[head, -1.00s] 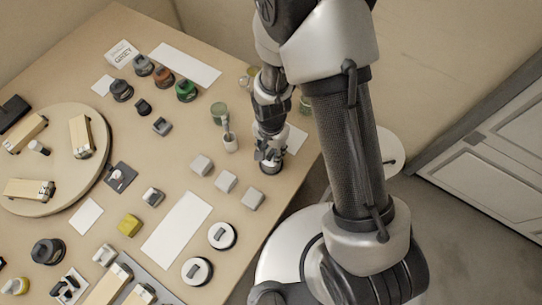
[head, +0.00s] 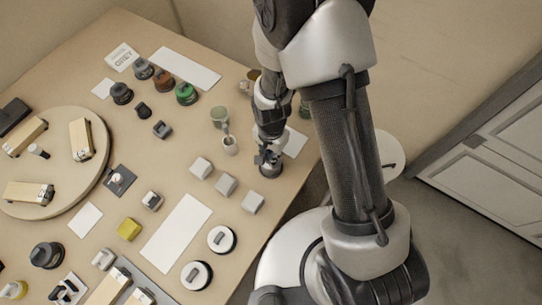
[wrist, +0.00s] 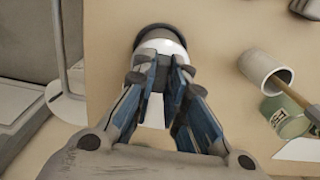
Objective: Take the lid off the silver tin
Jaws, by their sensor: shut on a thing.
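The silver tin (head: 270,171) stands near the right edge of the bench, below my gripper (head: 267,154). In the wrist view it shows as a round dark body (wrist: 152,29) with a pale silver-white top (wrist: 160,46). My gripper (wrist: 162,68) reaches over that top from above, its blue-grey fingers close together. It is shut on the lid's grip, which the fingers mostly hide. The lid appears to sit on the tin; I cannot tell whether there is a gap under it.
Several grey blocks (head: 226,185) lie in front. A pale mat (head: 176,233) is clear. A round board (head: 62,196) with wooden blocks is at left.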

